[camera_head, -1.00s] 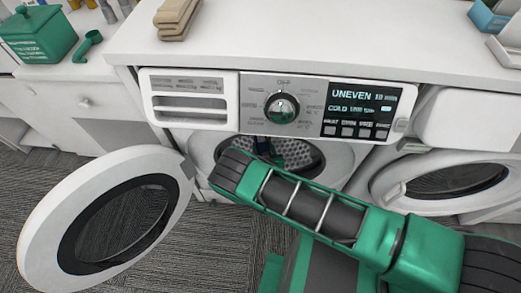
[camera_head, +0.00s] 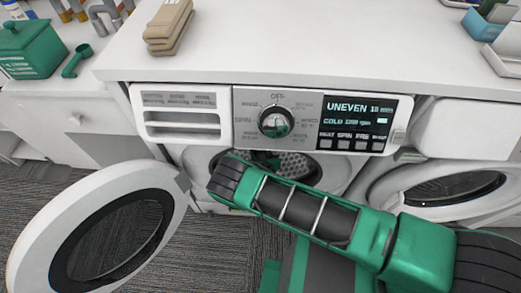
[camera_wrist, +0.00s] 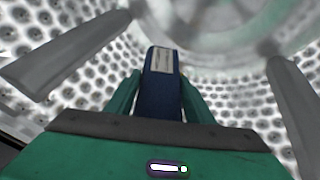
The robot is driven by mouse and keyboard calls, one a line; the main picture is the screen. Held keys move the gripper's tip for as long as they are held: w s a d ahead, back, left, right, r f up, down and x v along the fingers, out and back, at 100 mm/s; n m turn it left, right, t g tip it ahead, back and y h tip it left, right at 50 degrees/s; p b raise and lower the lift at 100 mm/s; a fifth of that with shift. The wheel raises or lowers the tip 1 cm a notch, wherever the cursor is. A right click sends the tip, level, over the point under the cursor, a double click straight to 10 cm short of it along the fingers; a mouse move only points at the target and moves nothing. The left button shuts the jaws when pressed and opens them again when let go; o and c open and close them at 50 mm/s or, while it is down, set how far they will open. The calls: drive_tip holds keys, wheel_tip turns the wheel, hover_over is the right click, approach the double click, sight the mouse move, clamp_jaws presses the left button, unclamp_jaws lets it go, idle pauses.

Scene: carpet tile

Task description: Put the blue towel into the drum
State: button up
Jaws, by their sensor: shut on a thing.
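The blue towel (camera_wrist: 162,92) is a folded dark blue bundle with a pale label, upright in the middle of the wrist view. My gripper (camera_wrist: 161,98) is shut on it, with a green finger on each side. Around it is the perforated metal drum (camera_wrist: 60,90), so the towel is inside the drum space and still held. In the head view the drum (camera_head: 297,166) shows through the open front of the washing machine. My arm hides most of the opening, and the towel cannot be made out there.
The round washer door (camera_head: 40,240) stands open at the left. The control panel (camera_head: 270,118) is just above the opening. A second machine's round door (camera_head: 440,190) is at the right. Folded beige cloths (camera_head: 168,28) and a green box (camera_head: 30,48) sit on surfaces above.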

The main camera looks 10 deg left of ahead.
drive_tip(key=o, duration=1.7)
drive_tip(key=shift+s, duration=0.1)
drive_tip(key=v, duration=1)
drive_tip(key=shift+s+d+r, duration=0.1)
drive_tip(key=shift+s+d, duration=0.05)
drive_tip(key=shift+s, duration=0.1)
drive_tip(key=shift+s, duration=0.1)
